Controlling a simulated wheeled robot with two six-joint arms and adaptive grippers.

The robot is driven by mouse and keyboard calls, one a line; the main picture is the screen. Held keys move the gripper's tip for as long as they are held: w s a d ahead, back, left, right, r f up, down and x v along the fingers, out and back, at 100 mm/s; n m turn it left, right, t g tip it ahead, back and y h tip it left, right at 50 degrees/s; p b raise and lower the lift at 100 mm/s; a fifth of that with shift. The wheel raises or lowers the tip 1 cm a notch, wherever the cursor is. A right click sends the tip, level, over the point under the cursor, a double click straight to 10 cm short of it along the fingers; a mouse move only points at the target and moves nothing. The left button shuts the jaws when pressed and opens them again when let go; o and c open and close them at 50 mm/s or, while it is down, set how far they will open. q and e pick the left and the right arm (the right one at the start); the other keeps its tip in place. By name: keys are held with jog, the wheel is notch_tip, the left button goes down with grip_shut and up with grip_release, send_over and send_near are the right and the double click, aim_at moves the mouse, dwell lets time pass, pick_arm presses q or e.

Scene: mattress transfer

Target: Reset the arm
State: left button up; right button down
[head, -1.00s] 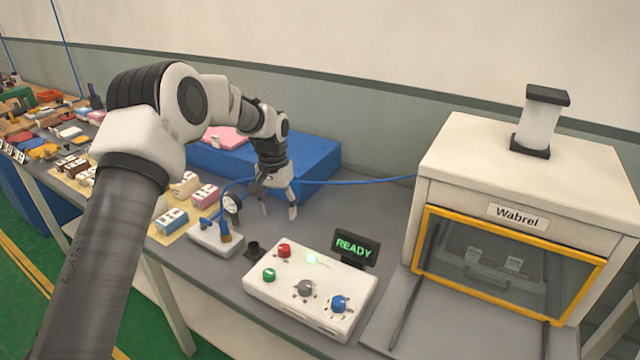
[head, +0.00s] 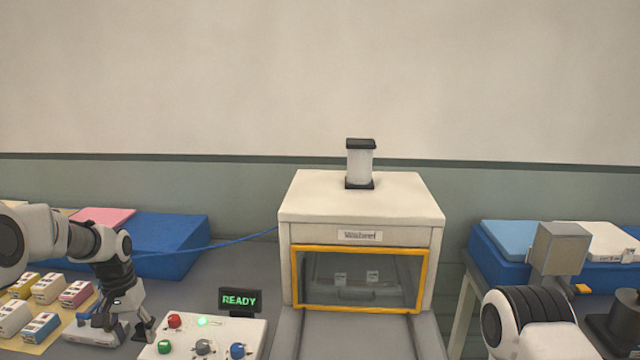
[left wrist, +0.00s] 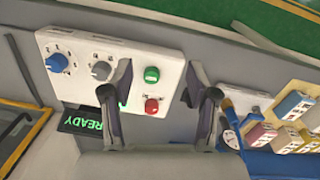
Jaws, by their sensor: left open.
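My left gripper (head: 122,326) is open and empty at the lower left of the head view. It hangs over the table just left of the white control box (head: 205,340). In the left wrist view its two fingers (left wrist: 155,88) stand apart, with the box's green button (left wrist: 152,74) and red button (left wrist: 152,105) between them in the picture. I cannot tell the height above the box. Part of my right arm shows at the lower right of the head view; its gripper is not in view.
A READY display (head: 240,300) stands behind the control box. The white Wabrel machine (head: 361,200) with a yellow-framed window is in the centre. Small cartons (head: 48,288) lie at left. Blue blocks stand at left (head: 170,240) and right (head: 478,250).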

pick_arm(q)
jog(key=s+d+f+m+g, duration=0.15)
jog(key=s+d+f, duration=0.35)
jog(key=s+f, duration=0.55)
jog(key=s+d+f+g, duration=0.3)
jog(key=s+d+f, duration=0.1)
jog(key=s+f, duration=0.6)
jog(key=s+d+f+t, duration=0.1)
jog(key=s+d+f, duration=0.2)
jog(key=s, duration=0.7)
jog(key=s+d+f+t, duration=0.1)
jog(key=s+d+f, duration=0.2)
jog(key=s, duration=0.7)
jog(key=w+t, duration=0.2)
jog(key=w+n+t, duration=0.1)
jog(key=w, duration=0.1)
jog(key=shift+w+a+r+b, duration=0.1)
jog(key=shift+a+r+b, duration=0.25)
jog(key=shift+a, duration=0.05)
pick_arm(e)
jog(key=shift+w+f, duration=0.3)
jog(key=shift+f, duration=0.2)
jog(key=shift+s, duration=0.1)
